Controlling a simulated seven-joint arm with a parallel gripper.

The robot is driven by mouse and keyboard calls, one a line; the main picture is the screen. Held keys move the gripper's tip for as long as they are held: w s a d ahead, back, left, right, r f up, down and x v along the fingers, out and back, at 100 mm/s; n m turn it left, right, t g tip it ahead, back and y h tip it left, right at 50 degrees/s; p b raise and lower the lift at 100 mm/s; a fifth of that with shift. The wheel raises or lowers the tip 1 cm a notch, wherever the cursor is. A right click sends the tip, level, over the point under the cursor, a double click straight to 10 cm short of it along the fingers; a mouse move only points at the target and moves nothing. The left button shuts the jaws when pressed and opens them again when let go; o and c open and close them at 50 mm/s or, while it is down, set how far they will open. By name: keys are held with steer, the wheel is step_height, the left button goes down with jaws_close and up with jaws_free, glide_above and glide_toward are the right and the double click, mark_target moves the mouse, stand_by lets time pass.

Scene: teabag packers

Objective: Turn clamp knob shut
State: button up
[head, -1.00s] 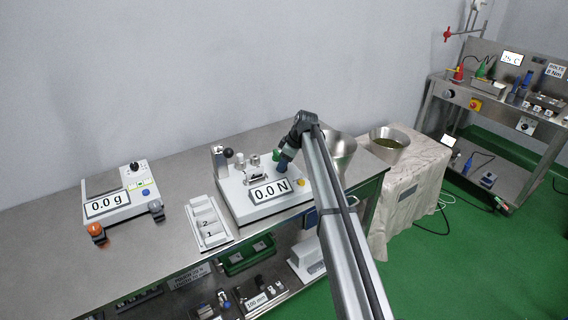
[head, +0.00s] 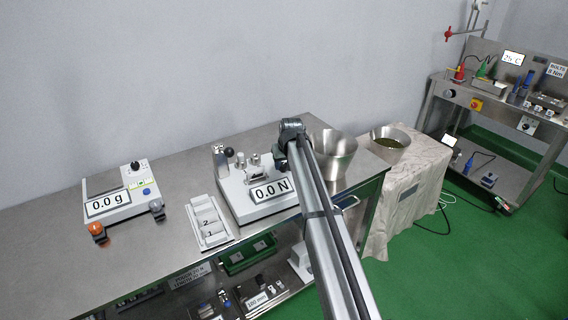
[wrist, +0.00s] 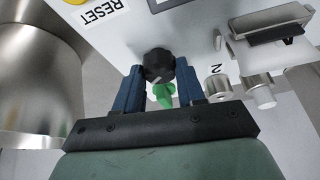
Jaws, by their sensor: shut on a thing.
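The black clamp knob (wrist: 158,63) is in the upper middle of the wrist view, with a pale mark on it. My gripper (wrist: 161,72) has its blue fingers on either side of the knob and is shut on it. A green part (wrist: 165,94) shows just below the knob, between the fingers. The knob belongs to the white tester (head: 233,200) whose display (head: 270,191) reads 0.0 N. In the head view my arm hides the knob and my fingertips. How far the knob is turned cannot be told.
Steel posts (wrist: 218,88) marked 2 stand close right of my fingers. A metal bowl (head: 337,160) stands right of the tester and fills the left of the wrist view. A white tray (head: 212,222) and a scale (head: 108,204) reading 0.0 g are to the left. Bare steel bench lies between them.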

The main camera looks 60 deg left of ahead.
steer(key=m+t, duration=0.1)
steer(key=m, duration=0.2)
steer(key=shift+s+a+m+h, duration=0.1)
steer(key=shift+m+h, duration=0.2)
steer(key=shift+m+t+h, duration=0.5)
steer(key=shift+m+t, duration=0.1)
steer(key=shift+m, duration=1.1)
steer(key=o, duration=1)
steer(key=shift+o, duration=0.2)
steer(key=v, duration=1.4)
steer(key=shift+f, duration=0.15)
